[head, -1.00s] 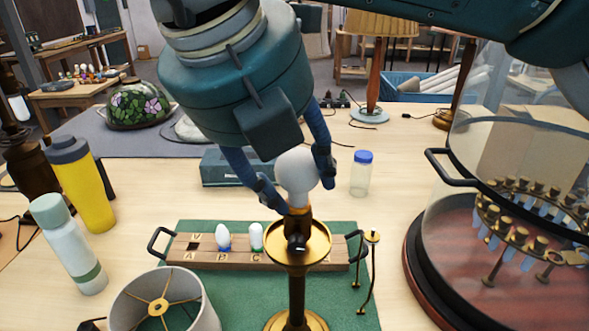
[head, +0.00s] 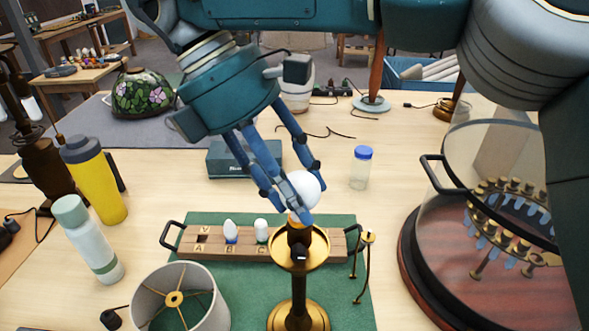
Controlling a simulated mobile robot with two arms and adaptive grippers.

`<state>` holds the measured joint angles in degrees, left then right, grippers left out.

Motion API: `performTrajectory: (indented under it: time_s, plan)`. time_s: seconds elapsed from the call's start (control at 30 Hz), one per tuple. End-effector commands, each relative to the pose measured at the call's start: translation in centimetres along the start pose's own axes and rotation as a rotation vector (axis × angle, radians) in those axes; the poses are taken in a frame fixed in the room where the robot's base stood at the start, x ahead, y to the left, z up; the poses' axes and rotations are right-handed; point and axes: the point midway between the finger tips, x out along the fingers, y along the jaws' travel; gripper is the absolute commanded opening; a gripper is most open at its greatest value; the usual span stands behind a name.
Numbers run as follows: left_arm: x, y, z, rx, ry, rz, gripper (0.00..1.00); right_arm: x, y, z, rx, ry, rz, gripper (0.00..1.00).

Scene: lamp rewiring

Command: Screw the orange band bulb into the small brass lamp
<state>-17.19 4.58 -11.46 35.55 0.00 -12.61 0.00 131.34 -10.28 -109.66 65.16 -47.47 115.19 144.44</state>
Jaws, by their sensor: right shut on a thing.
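The small brass lamp (head: 298,310) stands upright on a green mat in the head view, with a round brass dish below its socket. The white bulb with an orange band (head: 307,188) is at the top of the socket. The orange band shows just above the socket; I cannot tell how deep the base sits. My right gripper (head: 298,196) is shut on the bulb from above and the left, its fingers covering part of the glass. My left gripper is not in view.
A wooden bulb rack (head: 190,250) with a blue-band and a green-band bulb lies behind the lamp. A lampshade (head: 150,292) stands at front left, bottles (head: 95,185) farther left. A glass dome case (head: 425,255) is at right, a blue-capped jar (head: 360,170) behind.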

Motion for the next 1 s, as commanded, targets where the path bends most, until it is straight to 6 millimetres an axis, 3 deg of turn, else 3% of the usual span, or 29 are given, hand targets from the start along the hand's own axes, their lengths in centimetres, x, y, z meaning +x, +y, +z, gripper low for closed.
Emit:
performTrajectory:
  time_s: [0.27, 0.3, 0.4, 0.73, 1.0]
  plan:
    - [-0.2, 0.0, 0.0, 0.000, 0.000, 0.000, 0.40, 0.2, 0.0, -0.2, 0.058, 0.015, -0.031, 0.20]
    - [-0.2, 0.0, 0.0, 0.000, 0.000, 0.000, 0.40, 0.2, 0.0, -0.2, 0.057, 0.015, -0.031, 0.45]
    - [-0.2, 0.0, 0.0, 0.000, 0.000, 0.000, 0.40, 0.2, 0.0, -0.2, 0.056, 0.015, -0.030, 0.65]
    - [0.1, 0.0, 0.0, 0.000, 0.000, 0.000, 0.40, 0.2, 0.0, -0.2, 0.017, 0.006, -0.006, 0.65]
    - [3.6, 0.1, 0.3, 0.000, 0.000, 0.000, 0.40, 0.7, -0.4, -0.3, -0.446, -0.099, 0.231, 0.65]
